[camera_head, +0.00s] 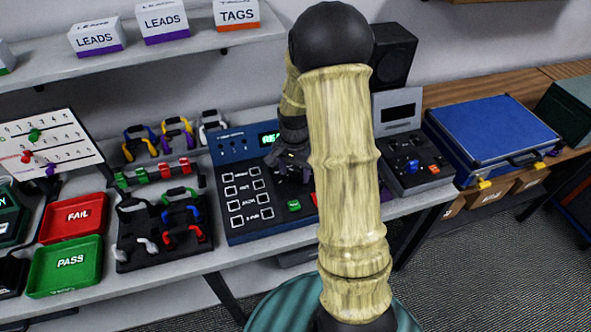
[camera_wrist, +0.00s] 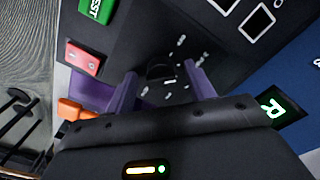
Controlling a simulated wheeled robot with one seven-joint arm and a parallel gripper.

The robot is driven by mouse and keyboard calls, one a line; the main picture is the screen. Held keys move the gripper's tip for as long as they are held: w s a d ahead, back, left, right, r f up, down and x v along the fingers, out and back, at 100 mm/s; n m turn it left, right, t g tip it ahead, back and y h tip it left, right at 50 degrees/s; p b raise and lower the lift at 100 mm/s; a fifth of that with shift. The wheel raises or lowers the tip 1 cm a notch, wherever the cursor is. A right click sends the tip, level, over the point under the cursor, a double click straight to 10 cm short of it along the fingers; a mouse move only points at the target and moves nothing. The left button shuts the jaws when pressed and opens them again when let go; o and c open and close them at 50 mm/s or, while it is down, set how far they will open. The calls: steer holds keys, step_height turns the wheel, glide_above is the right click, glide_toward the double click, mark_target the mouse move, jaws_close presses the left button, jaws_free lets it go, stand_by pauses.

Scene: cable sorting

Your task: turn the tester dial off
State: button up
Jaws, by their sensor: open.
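The tester (camera_head: 227,228) is a dark blue and black panel on the bench, with a lit green display (camera_head: 268,138). Its dial (camera_wrist: 158,72) is a small dark knob ringed by white marks in the wrist view. My gripper (camera_wrist: 160,88) is open, its two purple fingers on either side of the dial in that view. I cannot tell whether they touch it or how the dial points. In the head view my gripper (camera_head: 290,162) is over the tester's right part, and my arm hides the dial. A green button (camera_wrist: 96,9) and a red button (camera_wrist: 83,58) lie near it.
A second device (camera_head: 415,165) with a blue knob stands right of my arm, and a blue case (camera_head: 490,130) lies beyond it. A rack of cables (camera_head: 160,225), a red FAIL tray (camera_head: 72,217) and a green PASS tray (camera_head: 65,265) stand left. A shelf (camera_head: 130,62) with boxes hangs above.

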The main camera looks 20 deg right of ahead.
steer(key=c, duration=1)
steer(key=shift+w, duration=0.1)
steer(key=shift+a+n, duration=0.1)
steer(key=shift+n, duration=0.3)
steer(key=n+p, duration=0.1)
steer(key=n, duration=0.2)
steer(key=shift+r+n, duration=0.1)
steer(key=shift+n, duration=0.3)
steer(key=n+p, duration=0.1)
steer(key=n, duration=0.3)
steer(key=shift+n, duration=0.3)
steer(key=o, duration=1)
